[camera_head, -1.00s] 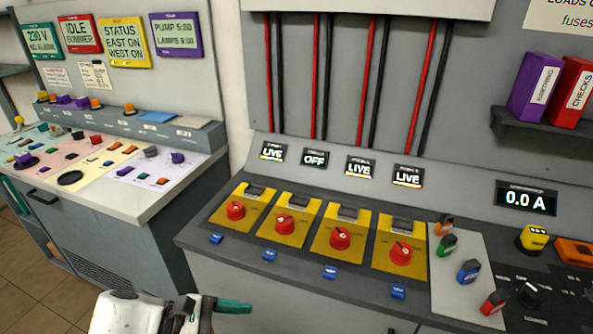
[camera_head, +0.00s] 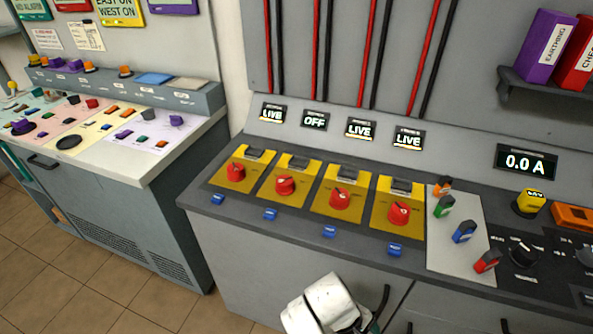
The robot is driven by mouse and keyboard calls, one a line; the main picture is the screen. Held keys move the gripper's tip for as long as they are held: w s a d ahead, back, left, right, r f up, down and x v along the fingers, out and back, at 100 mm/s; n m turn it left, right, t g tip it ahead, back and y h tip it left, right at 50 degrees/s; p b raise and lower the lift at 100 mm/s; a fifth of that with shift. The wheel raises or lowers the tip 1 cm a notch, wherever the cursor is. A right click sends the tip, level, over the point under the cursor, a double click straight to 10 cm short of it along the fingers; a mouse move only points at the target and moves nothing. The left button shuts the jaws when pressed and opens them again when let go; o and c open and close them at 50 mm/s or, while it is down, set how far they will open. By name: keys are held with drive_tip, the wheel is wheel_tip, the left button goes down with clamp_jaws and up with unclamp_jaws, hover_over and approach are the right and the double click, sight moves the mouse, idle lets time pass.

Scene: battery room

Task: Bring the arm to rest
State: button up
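My arm shows as white rounded links at the bottom centre, in front of the grey switch bench (camera_head: 240,268). My gripper's fingers cannot be made out at the lower frame edge, so its opening and contents are hidden. The arm appears apart from the bench's controls. Several red rotary knobs (camera_head: 341,199) sit on yellow plates along the bench top. The small displays above them read LIVE, OFF (camera_head: 315,120), LIVE and LIVE.
A dark handle (camera_head: 384,301) is on the bench front beside my arm. A second control desk (camera_head: 150,165) stands at left. Coloured plugs (camera_head: 464,232) and a 0.0 A meter (camera_head: 525,162) are at right. Tiled floor (camera_head: 60,270) lies open at lower left.

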drive_tip(key=s+d+r+m+t+y, duration=0.1)
drive_tip(key=s+d+r+m, duration=0.1)
drive_tip(key=s, duration=0.4)
drive_tip(key=s+d+r+m+t+y, duration=0.1)
drive_tip(key=s+d+r+m+y, duration=0.1)
drive_tip(key=s+d, duration=0.4)
drive_tip(key=s+d+r+m+y, duration=0.1)
drive_tip(key=s+d+r+m, duration=0.2)
drive_tip(key=s, duration=0.4)
drive_tip(key=shift+d+r+m+t+y, duration=0.2)
drive_tip(key=shift+d+m+t+y, duration=0.3)
drive_tip(key=shift+m, duration=0.6)
